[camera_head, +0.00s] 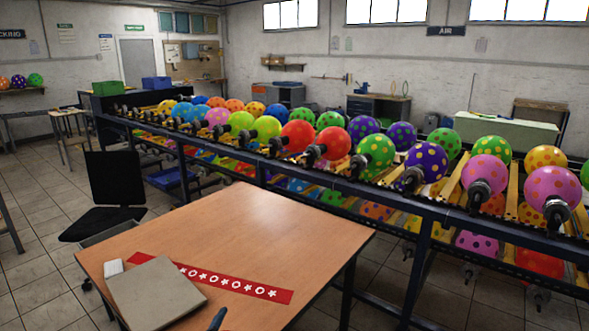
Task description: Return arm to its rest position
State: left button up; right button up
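Neither of my grippers shows in the head view, and no arm of mine can be made out. A wooden-topped table (250,222) stands in front. On it lies a red strip (284,295) with a row of white stars and rings. A grey flat panel (157,292) lies over part of the strip, at the table's near left. A small white block (113,267) sits beside the panel. A small dark blue piece (218,318) shows at the bottom edge; I cannot tell what it is.
A long blue rack (425,222) runs behind the table, with several dotted balloons (375,152) on dark holders and more on a lower level. A black chair (112,190) stands left of the table. The table's middle and right are clear.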

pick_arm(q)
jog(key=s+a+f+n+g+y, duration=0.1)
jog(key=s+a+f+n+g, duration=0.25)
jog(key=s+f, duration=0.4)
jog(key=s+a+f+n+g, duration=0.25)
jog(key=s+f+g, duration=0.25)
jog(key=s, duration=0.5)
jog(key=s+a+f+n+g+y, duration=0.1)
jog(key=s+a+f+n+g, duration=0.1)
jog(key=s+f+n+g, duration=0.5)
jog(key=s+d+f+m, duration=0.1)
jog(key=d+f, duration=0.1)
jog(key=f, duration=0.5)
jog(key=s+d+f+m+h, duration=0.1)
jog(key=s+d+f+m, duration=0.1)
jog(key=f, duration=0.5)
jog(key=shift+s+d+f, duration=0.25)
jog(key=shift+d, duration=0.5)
